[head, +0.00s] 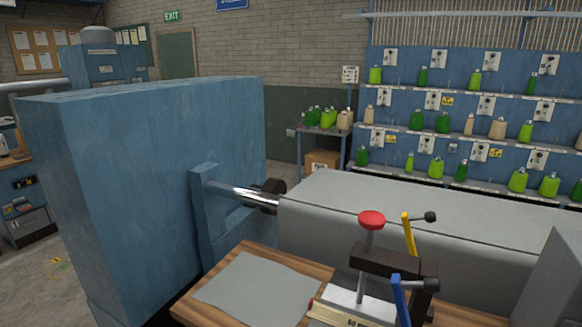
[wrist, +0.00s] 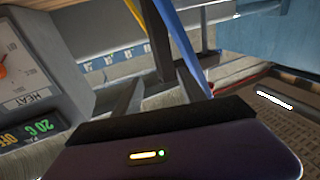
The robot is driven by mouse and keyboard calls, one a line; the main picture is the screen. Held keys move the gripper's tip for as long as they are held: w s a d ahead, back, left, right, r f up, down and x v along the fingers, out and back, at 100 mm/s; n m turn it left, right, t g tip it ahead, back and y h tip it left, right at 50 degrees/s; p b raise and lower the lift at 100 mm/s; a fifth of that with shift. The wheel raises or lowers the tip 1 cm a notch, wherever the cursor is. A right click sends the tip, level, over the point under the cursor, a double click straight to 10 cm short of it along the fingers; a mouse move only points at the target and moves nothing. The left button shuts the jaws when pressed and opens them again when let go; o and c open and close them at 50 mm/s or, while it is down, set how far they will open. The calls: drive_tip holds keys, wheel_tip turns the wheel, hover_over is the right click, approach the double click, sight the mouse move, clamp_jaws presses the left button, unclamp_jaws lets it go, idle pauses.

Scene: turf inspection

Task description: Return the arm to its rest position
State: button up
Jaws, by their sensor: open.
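My gripper (wrist: 160,88) shows in the wrist view. Two grey fingers rise apart from the dark body at the bottom of the picture, with nothing held between them. A small lit bar shows on that body. Past the fingers are a yellow bar (wrist: 135,12) and a blue bar (wrist: 182,45). I cannot make out my gripper in the head view. There, a clamp-like fixture with a red knob (head: 371,219), a yellow lever (head: 408,233) and a blue lever (head: 400,300) stands on a wooden bench top.
A heat control box (wrist: 35,75) reading 20 C and OFF is at left in the wrist view. In the head view, a large blue block (head: 150,170) and a long grey body (head: 430,215) crowd the bench. A grey sheet (head: 258,290) lies flat. Bottle shelves (head: 460,105) stand behind.

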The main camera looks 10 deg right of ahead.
drive_tip(key=s+a+n+g+y, duration=0.1)
drive_tip(key=s+a, duration=0.3)
drive_tip(key=s, duration=0.4)
drive_tip(key=s+a+f+n+g+y+b, duration=0.1)
drive_tip(key=s+a, duration=0.3)
drive_tip(key=s, duration=0.5)
drive_tip(key=s+a+f+n+g+y+b, duration=0.1)
drive_tip(key=s+a+y, duration=0.2)
drive_tip(key=s, duration=0.6)
drive_tip(key=shift+s+a, duration=0.25)
drive_tip(key=shift+a, duration=0.6)
